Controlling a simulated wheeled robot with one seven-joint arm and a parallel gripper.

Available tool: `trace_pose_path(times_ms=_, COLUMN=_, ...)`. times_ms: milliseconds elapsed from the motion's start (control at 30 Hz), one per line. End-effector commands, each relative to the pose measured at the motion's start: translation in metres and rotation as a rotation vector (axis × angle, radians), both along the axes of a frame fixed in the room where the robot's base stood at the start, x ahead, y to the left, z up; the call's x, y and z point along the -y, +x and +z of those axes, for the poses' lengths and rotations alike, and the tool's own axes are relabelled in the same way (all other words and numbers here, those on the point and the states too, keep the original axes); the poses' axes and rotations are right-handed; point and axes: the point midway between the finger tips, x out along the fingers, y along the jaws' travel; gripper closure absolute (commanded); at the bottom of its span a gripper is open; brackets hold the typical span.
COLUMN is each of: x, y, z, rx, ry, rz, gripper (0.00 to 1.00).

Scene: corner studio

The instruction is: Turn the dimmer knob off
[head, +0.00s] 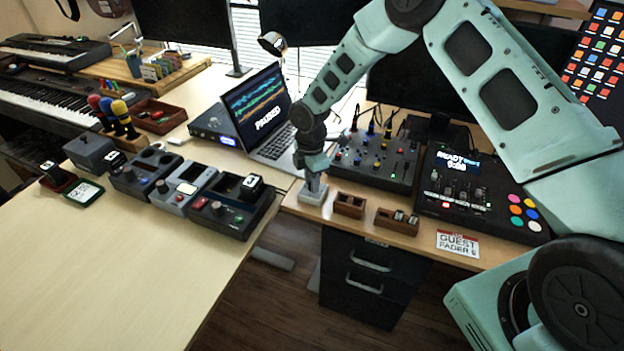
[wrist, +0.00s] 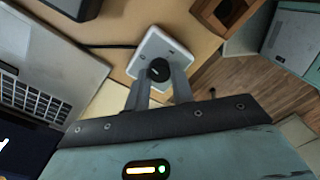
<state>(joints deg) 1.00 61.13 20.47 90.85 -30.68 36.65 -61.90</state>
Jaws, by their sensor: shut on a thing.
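The dimmer is a small white plate or box (head: 312,195) at the front left corner of the right desk, and it also shows in the wrist view (wrist: 157,44). Its round dark knob (wrist: 159,70) sits on the plate, with a short light mark on top. My gripper (head: 313,182) points down over the dimmer. In the wrist view its two grey fingers (wrist: 160,84) are on either side of the knob and shut on it. The knob is hidden by the gripper in the head view.
A laptop (head: 262,112) stands open left of the dimmer. Small wooden boxes (head: 349,205) sit just to its right, with a mixer (head: 375,158) behind them. A drawer cabinet (head: 368,275) is below. A gap separates the two desks at the front.

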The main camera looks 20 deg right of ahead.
Motion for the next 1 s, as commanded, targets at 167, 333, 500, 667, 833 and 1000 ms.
trace_pose_path(times_ms=167, x=0.0000, y=0.0009, z=0.0013, rx=0.003, ry=0.001, rz=0.067, gripper=0.99)
trace_pose_path(times_ms=333, x=-0.0001, y=0.0009, z=0.0013, rx=0.003, ry=0.000, rz=0.100, gripper=0.99)
trace_pose_path(times_ms=500, x=0.0000, y=0.0010, z=0.0012, rx=0.003, ry=0.000, rz=0.111, gripper=0.99)
trace_pose_path(times_ms=667, x=0.0000, y=0.0010, z=0.0012, rx=0.003, ry=0.000, rz=0.110, gripper=0.99)
trace_pose_path(times_ms=833, x=0.0000, y=0.0009, z=0.0012, rx=0.003, ry=0.001, rz=0.109, gripper=0.65)
trace_pose_path(times_ms=1000, x=-0.0001, y=0.0004, z=0.0007, rx=0.002, ry=0.001, rz=0.109, gripper=0.54)
